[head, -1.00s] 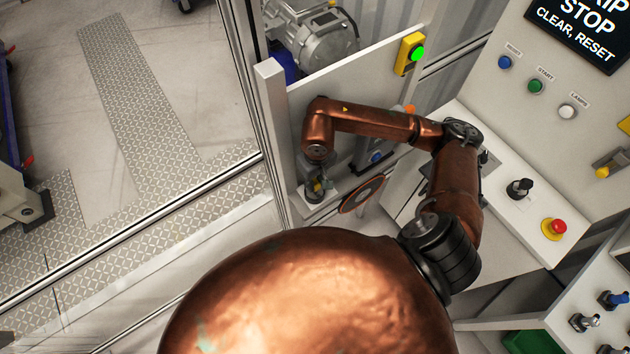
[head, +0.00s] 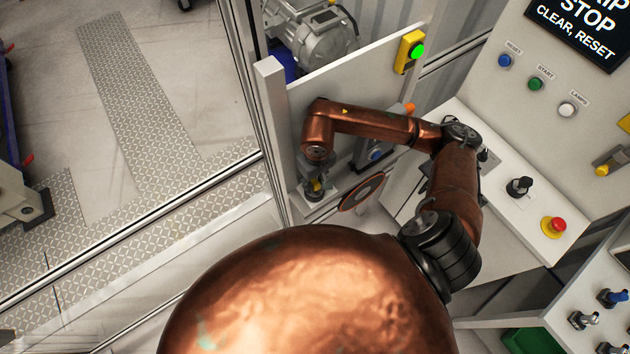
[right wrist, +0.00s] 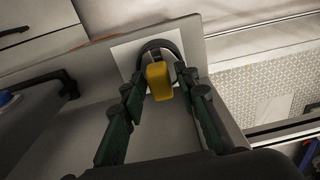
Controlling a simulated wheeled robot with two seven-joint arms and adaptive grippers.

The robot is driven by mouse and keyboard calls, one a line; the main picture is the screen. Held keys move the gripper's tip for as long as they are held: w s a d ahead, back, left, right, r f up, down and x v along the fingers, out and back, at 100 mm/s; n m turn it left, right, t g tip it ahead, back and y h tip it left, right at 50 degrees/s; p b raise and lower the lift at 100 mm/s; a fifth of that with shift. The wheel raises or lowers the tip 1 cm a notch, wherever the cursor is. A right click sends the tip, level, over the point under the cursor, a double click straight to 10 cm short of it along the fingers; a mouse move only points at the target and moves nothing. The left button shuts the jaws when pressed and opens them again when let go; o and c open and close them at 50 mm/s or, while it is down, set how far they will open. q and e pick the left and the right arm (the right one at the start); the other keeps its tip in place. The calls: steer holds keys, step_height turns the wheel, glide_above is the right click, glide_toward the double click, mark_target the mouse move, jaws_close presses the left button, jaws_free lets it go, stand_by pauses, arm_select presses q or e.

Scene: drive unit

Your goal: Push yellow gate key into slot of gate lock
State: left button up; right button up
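The yellow gate key (right wrist: 159,82) shows in the right wrist view, in front of a dark ring-shaped gate lock (right wrist: 151,47) on a pale plate. How deep the key sits in the slot is hidden. My right gripper (right wrist: 161,78) has one finger on each side of the key, with narrow gaps visible, so it looks open around it. In the head view the right gripper (head: 315,191) is low at the left end of the white gate panel (head: 345,85), with a bit of yellow showing between its fingers. My left gripper is not in view.
A yellow box with a lit green lamp (head: 409,52) is on the panel's upper right. A control console (head: 525,205) with buttons and a red emergency stop (head: 554,228) stands to the right. A metal fence rail (head: 130,238) runs along the left.

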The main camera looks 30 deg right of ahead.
steer(key=shift+o, duration=0.7)
steer(key=shift+r, duration=0.15)
step_height(320, 180, up, 12)
steer(key=shift+s, duration=0.35)
step_height(320, 180, up, 7)
steer(key=p, duration=0.1)
steer(key=shift+p, duration=0.3)
stand_by(0.5)
steer(key=shift+f, duration=0.2)
